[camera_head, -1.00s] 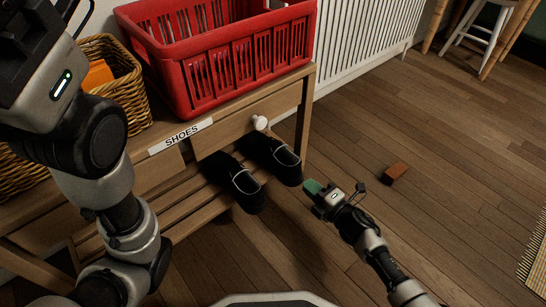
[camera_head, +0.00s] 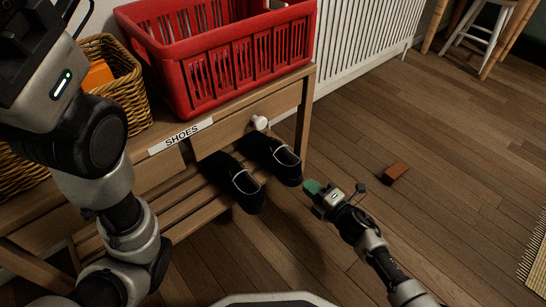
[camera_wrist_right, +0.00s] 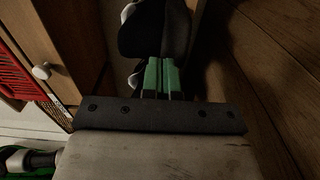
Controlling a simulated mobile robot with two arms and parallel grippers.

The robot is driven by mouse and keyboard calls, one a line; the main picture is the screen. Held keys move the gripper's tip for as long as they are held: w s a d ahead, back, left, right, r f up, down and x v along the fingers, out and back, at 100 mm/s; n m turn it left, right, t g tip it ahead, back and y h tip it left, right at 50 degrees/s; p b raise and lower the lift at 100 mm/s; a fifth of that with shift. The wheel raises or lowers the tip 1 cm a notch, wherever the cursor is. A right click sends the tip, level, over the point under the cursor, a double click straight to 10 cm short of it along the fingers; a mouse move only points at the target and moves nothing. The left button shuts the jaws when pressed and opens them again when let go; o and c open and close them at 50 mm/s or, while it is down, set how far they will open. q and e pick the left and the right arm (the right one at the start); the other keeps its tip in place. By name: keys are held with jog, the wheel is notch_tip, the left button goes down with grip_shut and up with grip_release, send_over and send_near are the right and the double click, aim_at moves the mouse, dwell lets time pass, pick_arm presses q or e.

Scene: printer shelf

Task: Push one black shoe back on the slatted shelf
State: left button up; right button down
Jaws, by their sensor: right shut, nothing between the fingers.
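Two black shoes lie side by side on the slatted shelf (camera_head: 182,212), under the board marked SHOES. The nearer-left shoe (camera_head: 240,186) and the right shoe (camera_head: 278,160) both stick out past the shelf's front edge. My right gripper (camera_head: 311,187) is shut and empty, with green fingertips just in front of the right shoe's end. In the right wrist view the green fingers (camera_wrist_right: 161,76) point at a dark shoe (camera_wrist_right: 155,30) and overlap its edge; I cannot tell whether they touch. My left gripper is out of view; only my left arm shows.
A red crate (camera_head: 228,75) and a wicker basket (camera_head: 117,85) stand on top of the bench. A white knob (camera_head: 260,122) sticks out above the shoes, and a bench leg (camera_head: 304,122) stands right of them. A brown block (camera_head: 396,172) lies on the open floor.

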aim_at(298, 177)
dwell(0.5)
jog(key=shift+b+x, duration=1)
jog(key=shift+x, duration=1.9)
jog(key=shift+b+x, duration=0.9)
jog(key=shift+x, duration=1.05)
jog(key=shift+s+d+p, duration=0.35)
jog(key=shift+s+p, duration=0.15)
jog(key=shift+s, duration=0.05)
jog(key=shift+p+v, duration=0.65)
jog(key=shift+v, duration=0.75)
jog(key=p+v, duration=0.3)
jog(key=v, duration=0.5)
jog(key=shift+r, duration=0.1)
